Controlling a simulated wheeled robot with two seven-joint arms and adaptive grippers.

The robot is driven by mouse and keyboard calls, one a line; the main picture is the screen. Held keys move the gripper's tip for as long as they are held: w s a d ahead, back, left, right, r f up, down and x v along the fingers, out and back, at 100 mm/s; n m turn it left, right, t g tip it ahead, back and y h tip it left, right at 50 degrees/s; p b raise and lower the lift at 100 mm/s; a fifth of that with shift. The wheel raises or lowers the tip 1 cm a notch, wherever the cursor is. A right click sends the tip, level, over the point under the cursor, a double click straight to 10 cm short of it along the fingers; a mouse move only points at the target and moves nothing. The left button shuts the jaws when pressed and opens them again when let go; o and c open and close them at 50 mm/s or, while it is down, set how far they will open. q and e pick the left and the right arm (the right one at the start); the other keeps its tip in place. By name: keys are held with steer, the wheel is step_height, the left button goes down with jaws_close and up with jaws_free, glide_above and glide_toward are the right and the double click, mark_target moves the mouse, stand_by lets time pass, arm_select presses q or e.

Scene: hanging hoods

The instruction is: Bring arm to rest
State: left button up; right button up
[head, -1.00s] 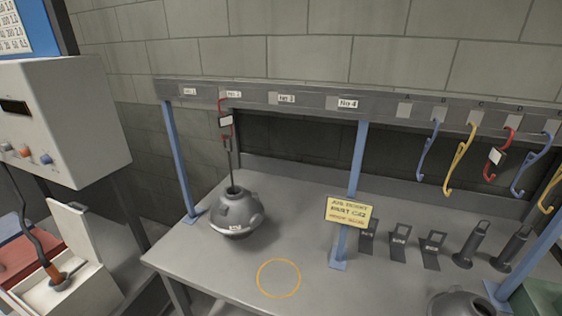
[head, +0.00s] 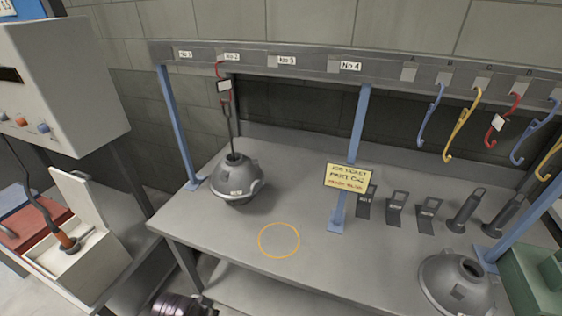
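Neither gripper shows in the head view. A dark, shiny rounded part (head: 183,305) shows at the bottom edge left of centre, likely a piece of my own arm; no fingers are visible on it. A grey round hood (head: 237,180) is at the left of the grey bench (head: 300,195), seemingly resting on it. A dark rod rises from its top opening to a red hook (head: 218,73) with a white tag, hanging from the rail (head: 320,66) near label No 2. A second grey hood (head: 440,283) sits at the bench's front right.
An orange ring (head: 279,240) marks a clear bench spot. A yellow sign (head: 348,177) stands by the middle blue post (head: 359,125). Several dark stands and coloured hooks are to the right. A white box (head: 90,245) and grey control cabinet (head: 80,85) are left; a green box (head: 535,275) is right.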

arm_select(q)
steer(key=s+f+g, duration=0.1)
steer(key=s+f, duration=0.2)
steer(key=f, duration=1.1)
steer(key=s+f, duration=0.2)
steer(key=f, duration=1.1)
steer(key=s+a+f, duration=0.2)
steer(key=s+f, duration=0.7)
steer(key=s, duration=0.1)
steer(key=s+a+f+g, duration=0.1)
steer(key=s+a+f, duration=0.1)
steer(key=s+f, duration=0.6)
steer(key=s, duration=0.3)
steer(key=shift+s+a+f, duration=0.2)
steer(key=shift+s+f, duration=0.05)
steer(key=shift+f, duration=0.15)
